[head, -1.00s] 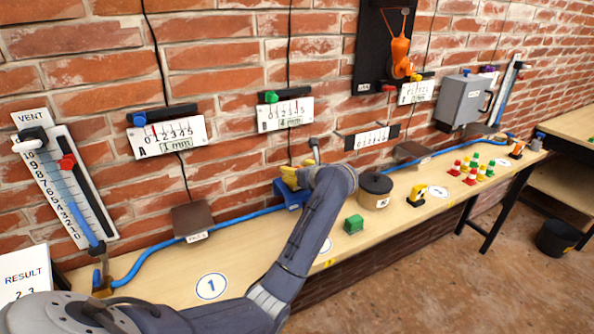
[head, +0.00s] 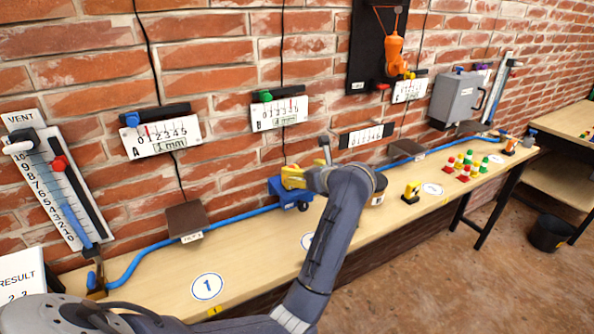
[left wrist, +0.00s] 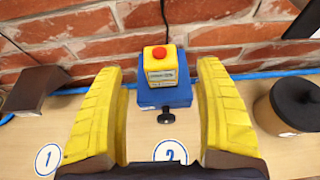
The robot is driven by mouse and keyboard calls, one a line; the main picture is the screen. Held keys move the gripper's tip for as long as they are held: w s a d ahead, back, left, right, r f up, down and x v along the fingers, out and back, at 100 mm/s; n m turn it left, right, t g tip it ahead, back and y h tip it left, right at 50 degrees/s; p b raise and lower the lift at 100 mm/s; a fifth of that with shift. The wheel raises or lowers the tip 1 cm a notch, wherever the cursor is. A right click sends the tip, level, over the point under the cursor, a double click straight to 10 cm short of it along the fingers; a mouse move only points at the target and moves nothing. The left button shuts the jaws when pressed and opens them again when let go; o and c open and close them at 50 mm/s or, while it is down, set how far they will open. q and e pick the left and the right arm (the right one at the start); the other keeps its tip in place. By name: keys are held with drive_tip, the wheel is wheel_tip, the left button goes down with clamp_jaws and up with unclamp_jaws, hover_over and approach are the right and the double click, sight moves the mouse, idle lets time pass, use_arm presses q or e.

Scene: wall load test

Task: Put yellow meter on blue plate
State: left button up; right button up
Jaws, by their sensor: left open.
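In the left wrist view a yellow meter (left wrist: 160,74) with a red top and a pale label rests upright on a blue block-like plate (left wrist: 166,98) with a black knob in front. The blue plate also shows in the head view (head: 286,192) against the wall side of the bench. My left gripper (left wrist: 161,82) has yellow fingers, spread wide with nothing between the tips. The meter and plate lie beyond the gap, apart from both fingers. In the head view the left gripper (head: 292,178) largely hides the meter. My right gripper is not in view.
A dark round pot (left wrist: 296,102) stands right of the plate, and a brown bracket (left wrist: 38,88) is at left. A blue hose (head: 240,218) runs along the wall. A yellow-and-black object (head: 411,192) and several coloured pieces (head: 467,168) stand farther right. Bench around marker 1 (head: 207,287) is clear.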

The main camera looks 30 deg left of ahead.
use_arm(q)
drive_tip(key=shift+v, duration=1.95)
